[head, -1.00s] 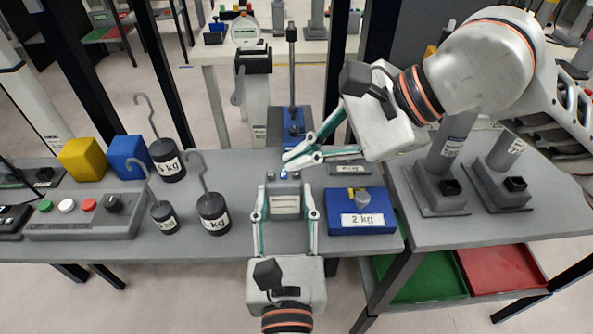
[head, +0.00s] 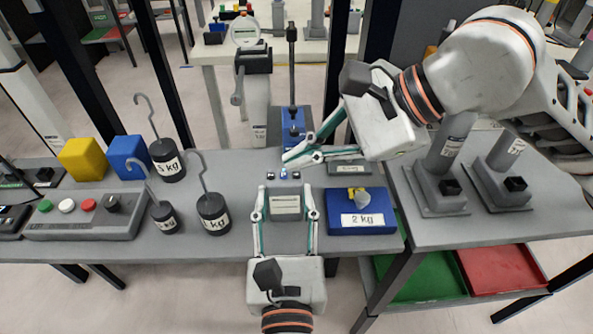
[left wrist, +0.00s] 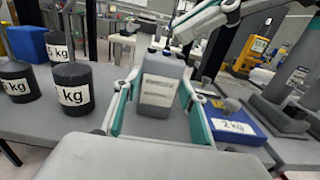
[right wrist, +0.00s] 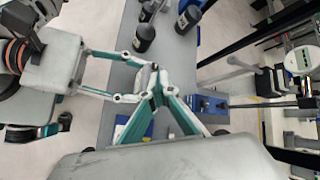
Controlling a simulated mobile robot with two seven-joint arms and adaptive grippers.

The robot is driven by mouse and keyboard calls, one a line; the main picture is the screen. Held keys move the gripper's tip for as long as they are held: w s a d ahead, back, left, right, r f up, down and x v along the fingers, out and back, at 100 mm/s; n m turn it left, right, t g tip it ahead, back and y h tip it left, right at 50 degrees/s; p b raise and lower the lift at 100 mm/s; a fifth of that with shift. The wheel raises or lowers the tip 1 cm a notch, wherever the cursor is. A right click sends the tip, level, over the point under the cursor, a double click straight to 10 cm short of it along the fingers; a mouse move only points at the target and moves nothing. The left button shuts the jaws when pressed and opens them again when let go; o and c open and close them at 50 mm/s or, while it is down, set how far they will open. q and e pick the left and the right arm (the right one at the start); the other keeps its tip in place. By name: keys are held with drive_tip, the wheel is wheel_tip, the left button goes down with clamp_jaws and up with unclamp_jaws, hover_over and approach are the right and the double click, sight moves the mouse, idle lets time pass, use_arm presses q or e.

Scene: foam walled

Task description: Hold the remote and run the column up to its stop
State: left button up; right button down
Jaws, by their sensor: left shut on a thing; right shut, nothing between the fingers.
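The remote (head: 285,205) is a grey box with a pale label and small buttons on its far end. It also shows in the left wrist view (left wrist: 158,90). My left gripper (head: 284,190) is shut on it, one finger along each side. My right gripper (head: 287,160) is shut and empty, its tips close to the button end. I cannot tell whether they touch a button. In the right wrist view the right fingertips (right wrist: 155,80) meet near the left gripper's fingers. A dark upright post on a blue base (head: 292,118) stands beyond; I cannot tell if it is the column.
Several hooked black weights (head: 213,212) and a button box (head: 85,215) stand to the left. Grey stands (head: 440,190) occupy the right table. A dial stand (head: 250,65) rises behind.

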drive_tip(key=shift+f, duration=0.1)
drive_tip(key=shift+f, duration=0.35)
drive_tip(key=shift+f, duration=0.3)
idle(0.5)
idle(3.7)
drive_tip(key=shift+r, duration=0.75)
drive_tip(key=shift+r, duration=2.5)
use_arm(q)
drive_tip(key=o, duration=1.3)
